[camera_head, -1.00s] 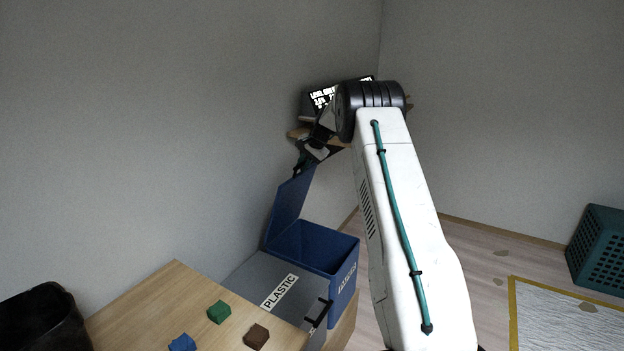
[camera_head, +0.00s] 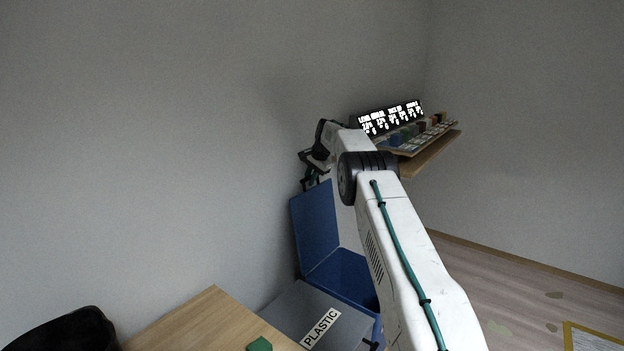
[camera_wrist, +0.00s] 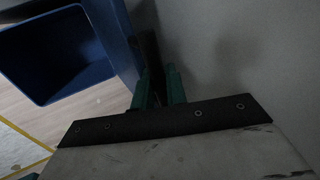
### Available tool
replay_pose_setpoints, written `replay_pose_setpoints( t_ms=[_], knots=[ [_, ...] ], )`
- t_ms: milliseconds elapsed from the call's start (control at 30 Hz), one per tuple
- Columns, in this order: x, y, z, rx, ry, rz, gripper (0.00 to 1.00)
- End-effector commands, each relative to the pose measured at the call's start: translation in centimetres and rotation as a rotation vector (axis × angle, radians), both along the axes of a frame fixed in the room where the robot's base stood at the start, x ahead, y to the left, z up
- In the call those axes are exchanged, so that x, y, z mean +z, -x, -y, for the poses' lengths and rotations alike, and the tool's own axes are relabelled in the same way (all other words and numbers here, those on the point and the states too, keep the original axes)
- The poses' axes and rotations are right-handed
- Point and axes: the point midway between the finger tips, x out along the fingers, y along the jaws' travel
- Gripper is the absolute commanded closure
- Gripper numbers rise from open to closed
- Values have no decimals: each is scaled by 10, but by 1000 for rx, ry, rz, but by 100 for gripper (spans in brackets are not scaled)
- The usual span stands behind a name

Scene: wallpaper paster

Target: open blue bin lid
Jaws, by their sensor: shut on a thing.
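The blue bin (camera_head: 345,272) stands open behind the grey bin, partly hidden by my arm. Its blue lid (camera_head: 314,222) stands nearly upright close to the wall. My gripper (camera_head: 309,182) is at the lid's top edge, small and dark in the head view. In the wrist view my gripper's green fingers (camera_wrist: 159,88) are shut on a dark bar, which looks like the lid's handle (camera_wrist: 148,62). The blue bin's empty inside (camera_wrist: 60,52) shows at the upper left there, with the lid (camera_wrist: 116,35) beside the fingers.
A grey lid marked PLASTIC (camera_head: 320,325) lies closed beside the blue bin. A wooden table (camera_head: 205,322) with a green block (camera_head: 260,344) is in front. A wall shelf (camera_head: 432,156) with a lit display (camera_head: 391,116) is at the right. The wall is close behind the lid.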

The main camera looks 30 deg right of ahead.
Motion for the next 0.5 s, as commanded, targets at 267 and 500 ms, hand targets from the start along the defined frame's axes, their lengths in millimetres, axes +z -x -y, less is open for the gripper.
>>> replay_pose_setpoints(
  t_ms=[267, 500],
  knots=[
    [1, -1, 1, -5, 9, 6, 100],
    [2, -3, -4, 1, 7, 7, 68]
  ],
)
